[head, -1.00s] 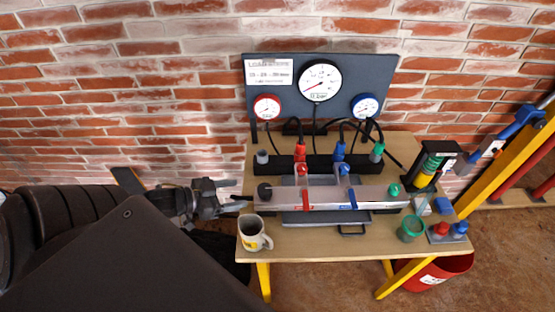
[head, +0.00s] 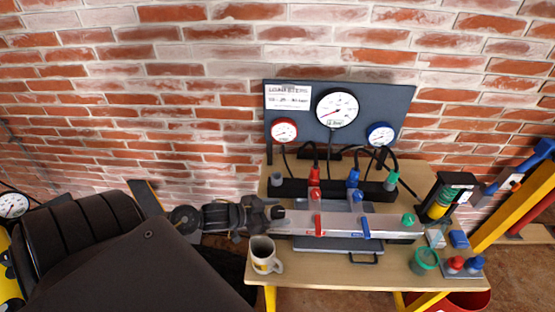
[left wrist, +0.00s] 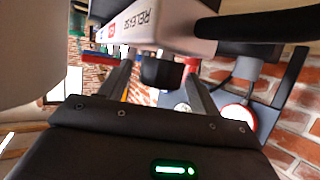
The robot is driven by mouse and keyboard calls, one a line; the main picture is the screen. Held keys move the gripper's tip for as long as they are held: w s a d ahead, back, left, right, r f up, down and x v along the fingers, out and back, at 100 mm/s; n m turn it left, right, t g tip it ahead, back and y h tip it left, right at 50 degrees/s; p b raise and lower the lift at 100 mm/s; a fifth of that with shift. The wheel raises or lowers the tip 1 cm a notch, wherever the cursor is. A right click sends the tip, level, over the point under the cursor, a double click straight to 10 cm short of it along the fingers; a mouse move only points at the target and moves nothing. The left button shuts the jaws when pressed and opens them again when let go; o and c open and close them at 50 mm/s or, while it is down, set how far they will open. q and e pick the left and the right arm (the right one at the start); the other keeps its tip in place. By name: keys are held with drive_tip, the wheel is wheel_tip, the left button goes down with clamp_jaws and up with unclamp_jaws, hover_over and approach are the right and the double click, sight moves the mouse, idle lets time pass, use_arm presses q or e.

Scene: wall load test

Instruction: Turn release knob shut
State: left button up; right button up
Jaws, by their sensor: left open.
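The release knob is a short black cylinder (left wrist: 162,72) in the left wrist view, on the left end of the silver block (head: 342,224) on the bench. The word RELEASE is printed on the block beside it. My left gripper (head: 270,212) is at that end of the block. In the left wrist view my left gripper (left wrist: 160,88) is open, one finger on each side of the knob, with gaps showing. In the head view the gripper largely hides the knob. My right gripper is not in view.
A mug (head: 264,256) stands close below my left gripper on the wooden bench (head: 310,272). A panel with gauges (head: 337,108) stands behind, with hoses in front. Red (head: 317,224) and blue (head: 365,228) levers cross the block. A green cup (head: 425,261) is at the right.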

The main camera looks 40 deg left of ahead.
use_arm(q)
drive_tip(key=shift+w+d+f, duration=0.1)
drive_tip(key=shift+w, duration=0.05)
drive_tip(key=c, duration=1)
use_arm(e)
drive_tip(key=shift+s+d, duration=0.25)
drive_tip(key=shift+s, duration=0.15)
